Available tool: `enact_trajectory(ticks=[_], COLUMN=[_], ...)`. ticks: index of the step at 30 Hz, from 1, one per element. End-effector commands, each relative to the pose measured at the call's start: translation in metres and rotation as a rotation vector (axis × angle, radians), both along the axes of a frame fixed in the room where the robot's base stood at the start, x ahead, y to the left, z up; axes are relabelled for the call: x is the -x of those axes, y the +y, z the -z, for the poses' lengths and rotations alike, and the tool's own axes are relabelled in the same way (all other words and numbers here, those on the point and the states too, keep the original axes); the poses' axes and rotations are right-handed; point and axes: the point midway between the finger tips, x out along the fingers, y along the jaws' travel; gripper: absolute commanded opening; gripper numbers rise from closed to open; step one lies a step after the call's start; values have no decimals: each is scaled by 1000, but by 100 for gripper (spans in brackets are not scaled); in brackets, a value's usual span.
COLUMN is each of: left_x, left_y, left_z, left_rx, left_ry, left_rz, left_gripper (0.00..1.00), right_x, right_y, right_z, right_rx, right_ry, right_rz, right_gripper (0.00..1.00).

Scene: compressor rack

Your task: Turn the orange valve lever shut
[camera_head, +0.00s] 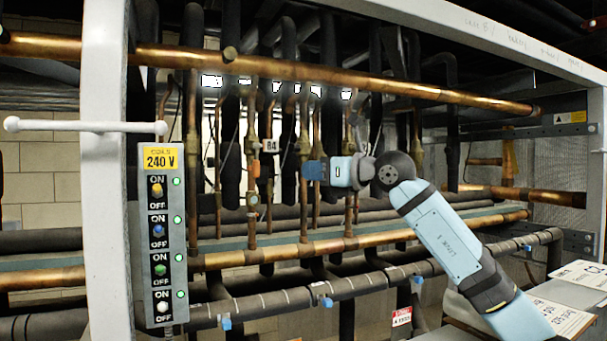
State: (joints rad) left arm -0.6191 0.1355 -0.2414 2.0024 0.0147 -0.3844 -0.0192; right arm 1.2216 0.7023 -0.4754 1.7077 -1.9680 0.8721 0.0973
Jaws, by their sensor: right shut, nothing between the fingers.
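A small orange part (255,168), which looks like the valve lever, sits on a vertical copper pipe left of centre, just below a tag marked 84. It looks roughly upright, but it is too small to tell its exact angle. My right gripper (306,171) reaches in from the right and points left toward the pipes. It is shut and empty. In the picture its tip is to the right of the orange part, with a gap between them. I cannot tell their difference in depth. My left gripper is not in view.
A switch panel (162,240) marked 240 V hangs on the white frame post (105,200) at left. A thick copper pipe (290,68) crosses above, and insulated pipes (285,301) run below. Several vertical pipes stand close around the gripper. Papers (560,318) lie at lower right.

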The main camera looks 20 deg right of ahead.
Motion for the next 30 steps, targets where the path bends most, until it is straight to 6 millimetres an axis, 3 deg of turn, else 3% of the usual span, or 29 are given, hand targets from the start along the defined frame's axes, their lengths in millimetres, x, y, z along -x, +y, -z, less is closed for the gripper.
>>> enact_trajectory(ticks=[9, 15, 30], left_x=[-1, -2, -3], left_y=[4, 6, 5], left_z=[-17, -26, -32], left_rx=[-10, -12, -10], left_ry=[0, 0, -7], left_rz=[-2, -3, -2], left_gripper=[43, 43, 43], right_x=[-57, -81, -92], right_y=[42, 59, 66], right_z=[-3, -3, 0], right_rx=[-2, -1, 1], right_ry=[3, 1, 1], right_rz=[-2, -1, -1], right_gripper=[0, 0, 0])
